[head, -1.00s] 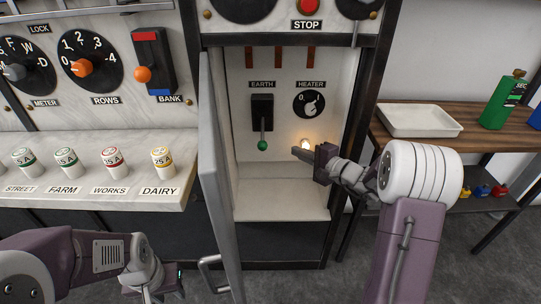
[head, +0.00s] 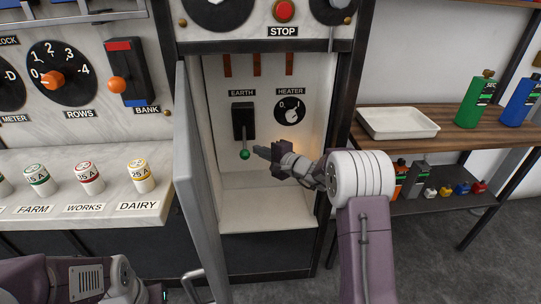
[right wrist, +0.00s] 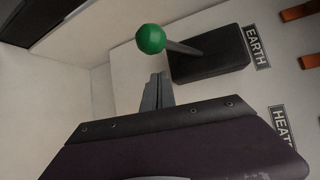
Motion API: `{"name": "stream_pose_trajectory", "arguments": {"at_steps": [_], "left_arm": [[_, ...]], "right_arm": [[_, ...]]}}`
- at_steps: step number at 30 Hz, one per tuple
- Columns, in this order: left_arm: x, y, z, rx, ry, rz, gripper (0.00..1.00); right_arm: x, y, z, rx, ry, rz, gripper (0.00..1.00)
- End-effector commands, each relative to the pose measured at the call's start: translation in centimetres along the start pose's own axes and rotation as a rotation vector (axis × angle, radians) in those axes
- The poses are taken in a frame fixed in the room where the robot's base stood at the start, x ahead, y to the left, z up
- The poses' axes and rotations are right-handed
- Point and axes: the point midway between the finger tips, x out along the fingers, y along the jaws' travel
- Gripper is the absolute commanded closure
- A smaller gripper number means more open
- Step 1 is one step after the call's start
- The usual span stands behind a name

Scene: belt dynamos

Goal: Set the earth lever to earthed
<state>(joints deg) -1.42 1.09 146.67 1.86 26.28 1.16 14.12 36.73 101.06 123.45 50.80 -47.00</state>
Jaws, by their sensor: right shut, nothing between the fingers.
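The earth lever (head: 245,153) is a thin stem with a green ball knob on a black block (head: 243,120), under the EARTH label inside the open cabinet. It hangs downward. The right wrist view shows the green knob (right wrist: 150,39) standing out from the block (right wrist: 208,54). My right gripper (head: 257,151) is shut and empty, its tips just right of the knob. In the right wrist view its shut fingers (right wrist: 158,78) point toward the knob with a small gap. Only part of my left arm shows at the lower left; its fingertips cannot be made out.
The open cabinet door (head: 195,180) stands left of the lever. The HEATER dial (head: 290,111) is on the same panel, up and right. The cabinet's right post (head: 340,110) is close to my right arm. A white tray (head: 398,123) is on the shelf to the right.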

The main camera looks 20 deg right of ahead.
Motion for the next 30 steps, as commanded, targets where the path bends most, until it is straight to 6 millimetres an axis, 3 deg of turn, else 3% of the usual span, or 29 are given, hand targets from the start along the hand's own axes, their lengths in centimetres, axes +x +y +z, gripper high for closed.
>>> {"name": "stream_pose_trajectory", "arguments": {"at_steps": [7,19,30], "left_arm": [[0.7,0.0,0.1,0.000,0.000,0.000,0.64],[0.5,0.0,0.1,0.000,0.000,0.000,0.64],[-1.5,0.0,-0.1,0.000,0.000,0.000,0.64]], "right_arm": [[-0.9,0.1,2.4,-0.002,0.000,0.000,1.00],[-1.1,-0.1,2.6,0.000,0.000,0.002,1.00],[-1.5,-0.8,2.9,0.039,0.001,0.054,1.00]]}}
